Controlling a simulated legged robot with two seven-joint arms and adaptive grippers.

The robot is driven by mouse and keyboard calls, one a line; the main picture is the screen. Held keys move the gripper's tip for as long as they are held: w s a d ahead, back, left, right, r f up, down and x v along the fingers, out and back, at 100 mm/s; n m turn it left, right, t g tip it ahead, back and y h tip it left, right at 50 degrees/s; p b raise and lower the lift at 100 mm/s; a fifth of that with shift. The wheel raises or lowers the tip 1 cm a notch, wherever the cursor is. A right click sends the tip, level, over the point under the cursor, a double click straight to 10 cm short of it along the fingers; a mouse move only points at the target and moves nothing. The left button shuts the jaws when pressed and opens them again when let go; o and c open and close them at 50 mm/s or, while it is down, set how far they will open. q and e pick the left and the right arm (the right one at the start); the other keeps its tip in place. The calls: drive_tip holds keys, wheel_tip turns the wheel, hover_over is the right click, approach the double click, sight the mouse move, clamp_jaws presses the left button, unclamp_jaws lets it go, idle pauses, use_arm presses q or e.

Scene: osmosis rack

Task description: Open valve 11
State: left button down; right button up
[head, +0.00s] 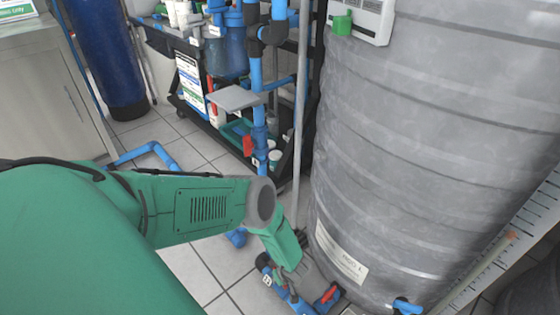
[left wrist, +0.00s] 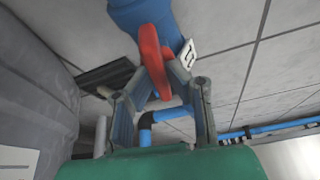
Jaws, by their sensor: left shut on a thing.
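The red valve handle (left wrist: 154,62) is on a blue pipe fitting (left wrist: 145,15) in the left wrist view. A white tag (left wrist: 188,54) is beside it, its number too unclear to read. My left gripper (left wrist: 160,80) is shut on the red handle, with one finger on each side of it. In the head view, my green left arm reaches down from the left to the low pipework, its gripper (head: 308,280) beside a red handle (head: 328,293) near the foot of the grey tank. My right gripper is in neither view.
The large ribbed grey tank (head: 430,140) stands close on the right. Blue pipework (head: 257,95) and a grey upright pole (head: 299,110) rise behind the gripper. A bent blue pipe (head: 150,152) lies on the tiled floor. A steel cabinet (head: 50,100) stands left.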

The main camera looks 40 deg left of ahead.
use_arm(q)
drive_tip(key=shift+d+n+g, duration=0.15)
drive_tip(key=shift+n+g, duration=0.25)
drive_tip(key=shift+n, duration=0.7)
drive_tip(key=c, duration=1.6)
unclamp_jaws()
drive_tip(key=shift+f, duration=0.1)
drive_tip(key=shift+r, duration=0.35)
drive_tip(key=shift+v, duration=5.6)
drive_tip(key=shift+d, duration=0.2)
